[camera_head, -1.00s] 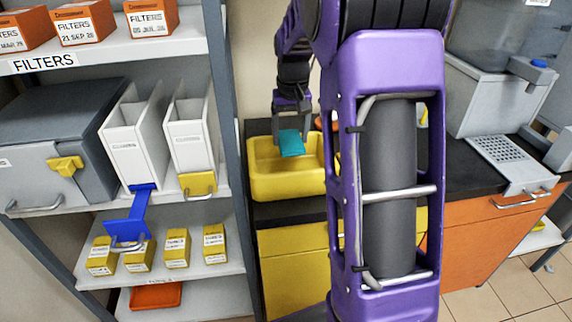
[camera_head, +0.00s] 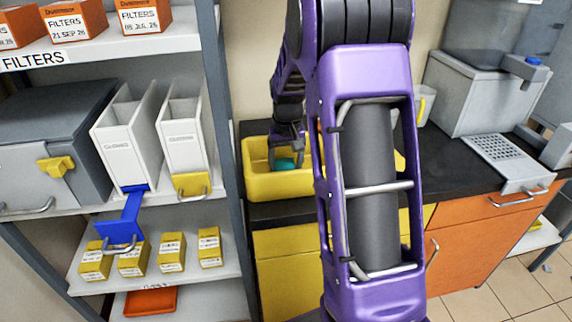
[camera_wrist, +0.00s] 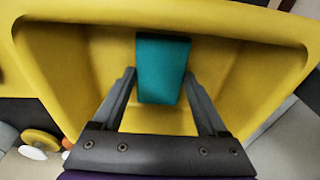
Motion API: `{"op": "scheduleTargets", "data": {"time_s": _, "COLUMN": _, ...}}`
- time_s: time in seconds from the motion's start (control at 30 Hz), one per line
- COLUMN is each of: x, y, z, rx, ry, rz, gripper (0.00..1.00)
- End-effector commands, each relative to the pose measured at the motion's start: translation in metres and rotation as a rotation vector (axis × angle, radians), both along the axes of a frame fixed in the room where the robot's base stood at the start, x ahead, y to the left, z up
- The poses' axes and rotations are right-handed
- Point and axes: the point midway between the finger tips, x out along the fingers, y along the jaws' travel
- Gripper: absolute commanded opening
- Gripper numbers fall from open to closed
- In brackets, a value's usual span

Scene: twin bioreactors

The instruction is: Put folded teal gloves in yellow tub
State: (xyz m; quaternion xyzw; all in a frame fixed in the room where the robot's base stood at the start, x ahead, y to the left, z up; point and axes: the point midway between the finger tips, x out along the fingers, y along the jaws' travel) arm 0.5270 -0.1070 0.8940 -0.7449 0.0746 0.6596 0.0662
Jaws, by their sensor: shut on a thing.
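The yellow tub (camera_head: 278,187) stands on the black counter, left of my purple arm in the head view. My gripper (camera_head: 286,160) reaches down inside its rim, shut on the folded teal gloves (camera_head: 285,164). In the wrist view, the gloves (camera_wrist: 162,66) show as a small teal block between the two fingers of my gripper (camera_wrist: 160,80). The yellow tub (camera_wrist: 62,60) surrounds them there. I cannot tell whether the gloves touch the tub floor. My arm hides the right part of the tub in the head view.
A grey shelf unit (camera_head: 231,160) with white holders and filter boxes stands close at the left of the tub. A grey machine (camera_head: 475,95) with a drip grille stands on the counter at the right. Orange drawers (camera_head: 500,220) are below.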

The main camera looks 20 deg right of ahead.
Motion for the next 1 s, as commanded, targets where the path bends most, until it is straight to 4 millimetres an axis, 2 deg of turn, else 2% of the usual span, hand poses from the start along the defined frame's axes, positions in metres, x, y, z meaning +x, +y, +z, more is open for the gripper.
{"op": "scheduleTargets", "data": {"time_s": 0.03, "x": 0.0, "y": 0.0, "z": -0.003, "rx": 0.0, "ry": 0.001, "rz": 0.0, "gripper": 0.25}}
{"op": "scheduleTargets", "data": {"time_s": 0.07, "x": 0.0, "y": 0.0, "z": -0.003, "rx": 0.0, "ry": 0.001, "rz": 0.0, "gripper": 0.77}}
{"op": "scheduleTargets", "data": {"time_s": 0.2, "x": 0.0, "y": 0.0, "z": -0.002, "rx": 0.0, "ry": 0.001, "rz": 0.0, "gripper": 1.0}}
{"op": "scheduleTargets", "data": {"time_s": 0.43, "x": 0.0, "y": 0.0, "z": -0.001, "rx": 0.0, "ry": 0.0, "rz": 0.0, "gripper": 1.0}}
{"op": "scheduleTargets", "data": {"time_s": 0.57, "x": -0.001, "y": 0.0, "z": 0.01, "rx": 0.0, "ry": -0.002, "rz": 0.0, "gripper": 1.0}}
{"op": "scheduleTargets", "data": {"time_s": 1.0, "x": -0.011, "y": 0.002, "z": 0.097, "rx": 0.0, "ry": -0.002, "rz": -0.001, "gripper": 1.0}}
